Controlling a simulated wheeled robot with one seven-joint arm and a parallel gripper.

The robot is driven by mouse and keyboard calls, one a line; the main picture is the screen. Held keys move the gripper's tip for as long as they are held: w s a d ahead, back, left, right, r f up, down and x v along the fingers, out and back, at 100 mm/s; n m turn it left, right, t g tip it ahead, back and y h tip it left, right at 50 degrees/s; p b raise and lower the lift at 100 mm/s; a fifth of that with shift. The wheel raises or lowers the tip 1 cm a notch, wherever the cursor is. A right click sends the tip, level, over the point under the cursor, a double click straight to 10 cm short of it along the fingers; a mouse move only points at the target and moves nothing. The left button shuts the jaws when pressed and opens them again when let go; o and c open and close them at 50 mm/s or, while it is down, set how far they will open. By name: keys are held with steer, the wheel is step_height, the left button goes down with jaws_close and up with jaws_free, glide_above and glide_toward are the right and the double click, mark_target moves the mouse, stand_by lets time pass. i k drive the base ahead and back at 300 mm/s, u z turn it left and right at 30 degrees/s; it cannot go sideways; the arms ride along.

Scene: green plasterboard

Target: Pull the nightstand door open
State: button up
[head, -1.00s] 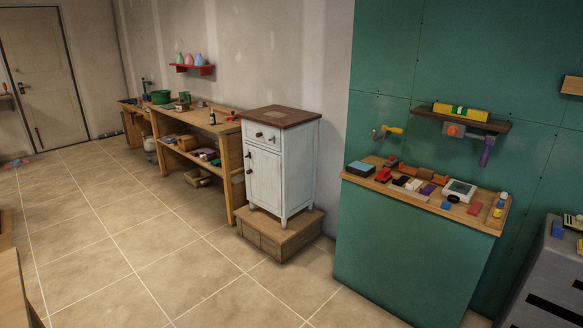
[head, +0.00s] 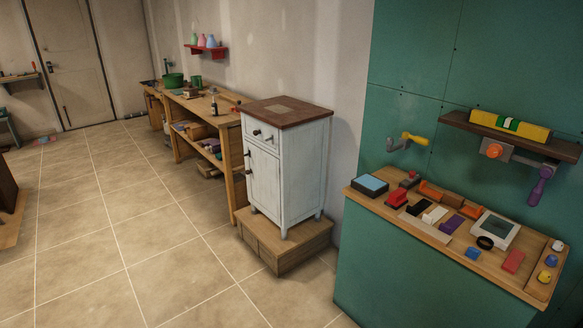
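The nightstand (head: 300,165) is pale blue-white with a brown wooden top, and it stands upright near the middle of the head view. Its drawer with dark knobs (head: 263,134) is at the top of the front. The nightstand door (head: 263,180) below the drawer looks shut, with dark fittings near its left edge. The nightstand rests on a low wooden box (head: 286,248). My gripper is not in view.
A long wooden workbench (head: 205,115) runs along the wall behind the nightstand. A green counter with a wooden top full of tools (head: 376,206) stands to the right. The tiled floor (head: 130,225) in front and to the left is clear.

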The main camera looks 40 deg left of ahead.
mark_target(264, 170)
steer(key=u, duration=1.8)
steer(key=i, duration=2.25)
steer(key=u, duration=0.55)
steer(key=i, duration=1.6)
steer(key=u, duration=0.05)
